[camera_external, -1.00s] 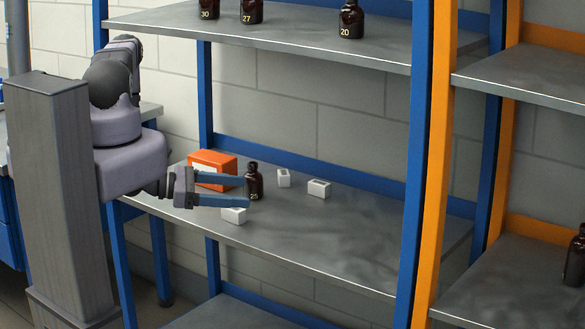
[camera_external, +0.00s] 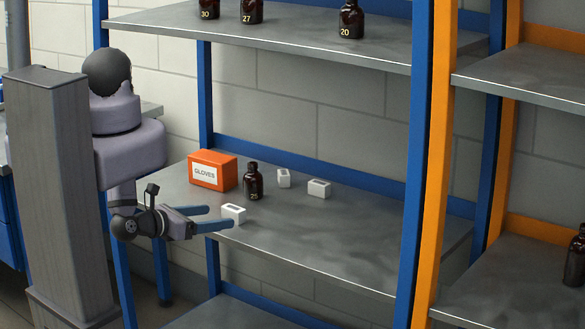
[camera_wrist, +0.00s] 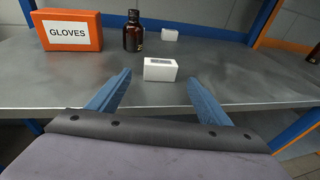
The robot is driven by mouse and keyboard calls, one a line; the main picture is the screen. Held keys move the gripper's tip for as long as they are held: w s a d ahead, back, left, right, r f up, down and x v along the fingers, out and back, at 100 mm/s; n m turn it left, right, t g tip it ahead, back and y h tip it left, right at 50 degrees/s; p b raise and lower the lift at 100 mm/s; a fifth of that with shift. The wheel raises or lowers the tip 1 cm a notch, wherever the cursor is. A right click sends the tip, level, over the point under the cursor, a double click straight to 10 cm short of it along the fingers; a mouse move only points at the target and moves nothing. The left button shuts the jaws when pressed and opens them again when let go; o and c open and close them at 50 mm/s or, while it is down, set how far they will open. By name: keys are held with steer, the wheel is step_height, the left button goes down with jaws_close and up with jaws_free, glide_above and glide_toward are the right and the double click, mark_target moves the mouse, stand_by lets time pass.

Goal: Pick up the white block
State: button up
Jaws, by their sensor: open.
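Several white blocks lie on the grey shelf (camera_external: 330,235). The nearest white block (camera_external: 233,213) sits close to the front edge, just ahead of my gripper (camera_external: 219,217). In the wrist view this block (camera_wrist: 160,69) lies beyond the gap between my two blue fingers (camera_wrist: 158,84), roughly centred. My gripper is open and empty at the shelf's front edge. A second white block (camera_external: 284,178) stands farther back, and a third white block (camera_external: 319,188) lies to the right of it. One rear block (camera_wrist: 169,34) also shows in the wrist view.
An orange GLOVES box (camera_external: 213,170) stands at the left of the shelf. An amber bottle (camera_external: 253,181) stands behind the nearest block. A blue upright (camera_external: 416,150) bounds the right. The shelf's right half is clear. More bottles (camera_external: 351,20) stand on the shelf above.

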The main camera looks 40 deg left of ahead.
mark_target(228, 213)
steer(key=shift+w, duration=0.2)
steer(key=shift+w+d+p, duration=0.2)
steer(key=shift+w+p, duration=0.2)
steer(key=shift+p+x, duration=0.8)
steer(key=shift+x, duration=1.35)
steer(key=shift+a, duration=0.15)
steer(key=shift+r, duration=0.1)
steer(key=c, duration=1.1)
